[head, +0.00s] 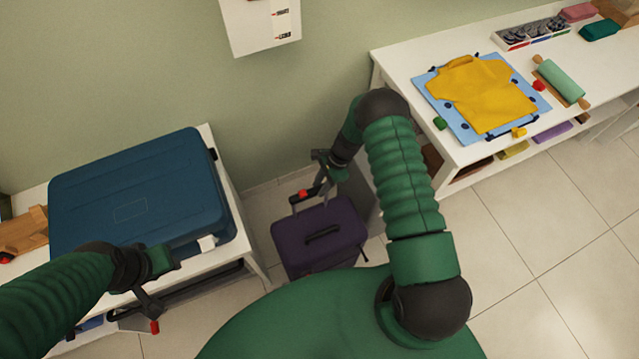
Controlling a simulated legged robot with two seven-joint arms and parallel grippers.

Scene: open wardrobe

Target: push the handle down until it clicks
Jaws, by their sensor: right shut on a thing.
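A dark purple suitcase (318,240) stands upright on the floor in the gap between two white pieces of furniture. Its pull handle (293,208) rises a short way above its top; a black carry grip (322,234) lies on the top face. My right gripper (308,187) is shut on the pull handle, above the case. Its fingers and arm hide part of the handle. My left gripper (153,312) hangs at the front edge of the left bench, apart from the purple suitcase; its finger opening does not show clearly.
A large blue suitcase (140,195) lies on the left white bench (232,205). The right white table (420,60) bears a yellow shirt (485,95) on a blue mat, a rolling pin (561,82) and a tray (531,33). The tiled floor at right is clear.

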